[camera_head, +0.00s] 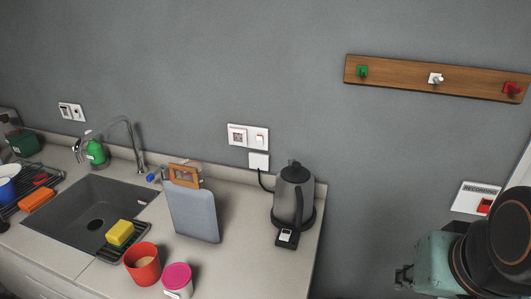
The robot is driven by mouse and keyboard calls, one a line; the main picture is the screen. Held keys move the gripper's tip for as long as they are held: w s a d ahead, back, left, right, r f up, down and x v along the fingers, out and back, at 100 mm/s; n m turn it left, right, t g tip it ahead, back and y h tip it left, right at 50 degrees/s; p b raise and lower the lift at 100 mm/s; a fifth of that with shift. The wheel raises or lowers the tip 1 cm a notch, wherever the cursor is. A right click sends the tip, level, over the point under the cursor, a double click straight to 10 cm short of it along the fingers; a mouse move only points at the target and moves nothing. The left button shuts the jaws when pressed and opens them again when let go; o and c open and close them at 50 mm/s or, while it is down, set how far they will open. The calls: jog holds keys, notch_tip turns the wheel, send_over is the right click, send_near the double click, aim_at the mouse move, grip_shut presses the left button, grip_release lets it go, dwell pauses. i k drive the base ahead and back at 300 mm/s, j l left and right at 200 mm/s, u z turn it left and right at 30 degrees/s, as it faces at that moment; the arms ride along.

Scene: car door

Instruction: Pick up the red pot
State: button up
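The red pot (142,264) is an open, round red container with something beige inside. It stands upright on the counter near the bottom of the head view, right of the sink. A white jar with a pink lid (177,278) stands just to its right, with a small gap or touching; I cannot tell. My gripper's fingers cannot be made out in this view. A teal and black jointed shape at the far right edge looks like part of my arm, well away from the red pot.
A yellow sponge (120,233) lies on a black rack beside the sink (84,220), close behind the pot. A grey cutting board (194,211) and a kettle (294,198) stand farther right. The counter (242,253) is clear between jar and kettle. A hook rail (437,78) hangs above.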

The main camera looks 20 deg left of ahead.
aim_at(142, 261)
jog(key=u, duration=2.1)
